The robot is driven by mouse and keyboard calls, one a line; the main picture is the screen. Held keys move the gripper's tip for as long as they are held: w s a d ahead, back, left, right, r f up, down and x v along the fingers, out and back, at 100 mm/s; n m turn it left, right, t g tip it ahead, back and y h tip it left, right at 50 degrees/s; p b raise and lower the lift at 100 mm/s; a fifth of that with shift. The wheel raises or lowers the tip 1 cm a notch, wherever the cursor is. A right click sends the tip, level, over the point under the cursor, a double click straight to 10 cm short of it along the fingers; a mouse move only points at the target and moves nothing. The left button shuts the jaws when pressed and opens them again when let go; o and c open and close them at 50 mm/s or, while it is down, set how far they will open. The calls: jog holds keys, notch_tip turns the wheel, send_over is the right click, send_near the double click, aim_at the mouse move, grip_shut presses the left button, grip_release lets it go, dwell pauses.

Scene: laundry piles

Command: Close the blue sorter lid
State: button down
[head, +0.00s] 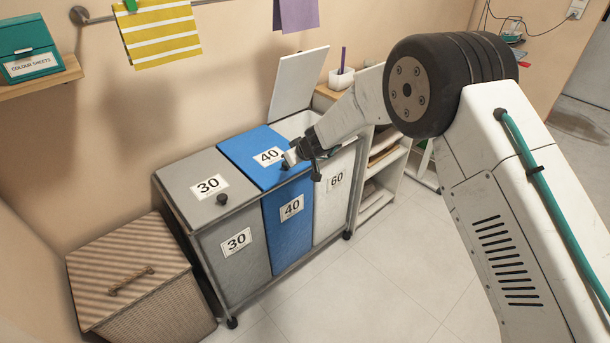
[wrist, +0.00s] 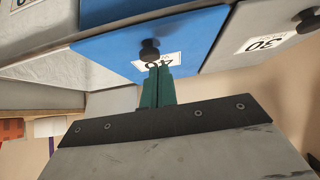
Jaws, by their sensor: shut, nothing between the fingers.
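The blue sorter lid (head: 240,148), labelled 40, lies flat over the middle blue bin (head: 289,235), level with the grey lid beside it. In the wrist view the blue lid (wrist: 200,32) shows upside down with its dark round knob (wrist: 150,50) near the front edge. My gripper (head: 289,159) is over the lid's front right part, close to the knob. In the wrist view its green fingers (wrist: 157,68) are together and empty, covering part of the 40 label. I cannot tell whether the fingertips touch the lid.
The grey lid (head: 177,182), labelled 30, is down at the left. The white lid (head: 298,80) stands open over the 60 bin (head: 335,200). A wicker hamper (head: 150,310) stands front left and a white shelf (head: 383,175) at the right. The floor (head: 370,285) in front is clear.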

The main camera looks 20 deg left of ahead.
jog(key=s+d+f, duration=0.2)
jog(key=s+d, duration=0.1)
jog(key=d, duration=0.2)
jog(key=shift+s+d+f, duration=0.2)
jog(key=shift+s+d, duration=0.1)
jog(key=s+m+g+y, duration=0.1)
jog(key=s+m+g, duration=0.2)
jog(key=s, duration=0.4)
jog(key=s+d+r+m+g+h, duration=0.1)
jog(key=s+d+r+m+g, duration=0.25)
jog(key=s+d+r, duration=0.9)
jog(key=s+d+r+m+t+h, duration=0.1)
jog(key=s+d+r+h, duration=0.1)
jog(key=s+d+r, duration=0.4)
jog(key=s+d+r+m+t+h, duration=0.1)
jog(key=s+d+r, duration=0.6)
jog(key=d, duration=1)
jog(key=s+d+r+m+t+h, duration=0.1)
jog(key=s+d+r+m+h, duration=0.2)
jog(key=s+d+r, duration=0.3)
jog(key=shift+s+d+r+h, duration=0.2)
jog(key=shift+s+d+h, duration=0.4)
jog(key=shift+s+d, duration=1.8)
